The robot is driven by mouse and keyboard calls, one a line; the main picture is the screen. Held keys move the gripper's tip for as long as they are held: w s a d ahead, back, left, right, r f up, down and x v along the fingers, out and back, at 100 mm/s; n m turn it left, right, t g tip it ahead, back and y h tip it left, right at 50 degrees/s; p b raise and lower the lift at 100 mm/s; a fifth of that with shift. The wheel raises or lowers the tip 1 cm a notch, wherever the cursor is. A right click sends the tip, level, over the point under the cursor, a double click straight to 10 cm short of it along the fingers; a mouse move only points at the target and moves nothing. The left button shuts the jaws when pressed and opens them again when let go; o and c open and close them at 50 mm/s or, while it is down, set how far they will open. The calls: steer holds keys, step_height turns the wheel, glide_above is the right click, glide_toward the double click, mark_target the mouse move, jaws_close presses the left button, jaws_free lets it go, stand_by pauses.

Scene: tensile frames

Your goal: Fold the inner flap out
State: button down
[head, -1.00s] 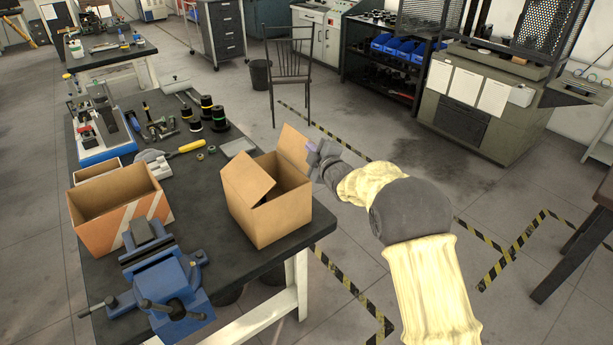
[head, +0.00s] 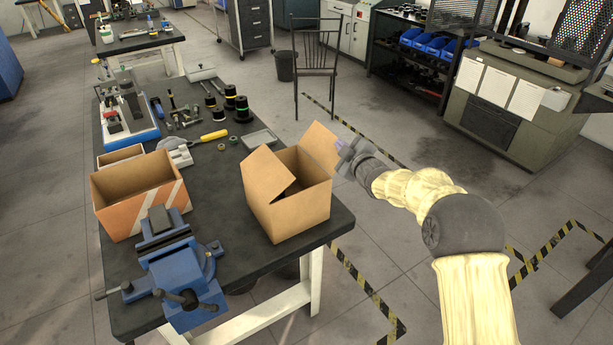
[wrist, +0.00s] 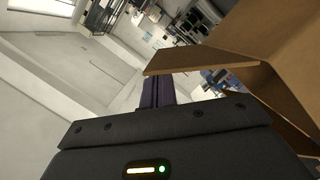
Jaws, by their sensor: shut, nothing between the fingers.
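A brown cardboard box (head: 290,211) stands on the black-topped workbench near its right edge. One flap (head: 268,175) on its left side leans inward over the opening. Another flap (head: 320,148) on the far right side stands up and tilts outward. My gripper (head: 341,149) is shut and empty just right of the upright flap; whether it touches the flap is unclear. In the wrist view the shut fingers (wrist: 157,91) sit close by a cardboard flap (wrist: 185,62), with more of the box to the right.
An open box with striped tape (head: 135,202) and a blue vise (head: 178,265) stand left on the workbench (head: 225,262). Spools, a yellow-handled tool (head: 212,136) and a grey tray (head: 259,139) lie behind.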

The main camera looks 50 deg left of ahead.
stand_by(0.4)
steer(key=shift+b+v, duration=0.65)
steer(key=shift+v, duration=0.15)
steer(key=b+v, duration=0.3)
steer(key=v, duration=0.5)
steer(key=shift+d, duration=0.2)
steer(key=shift+r, duration=0.15)
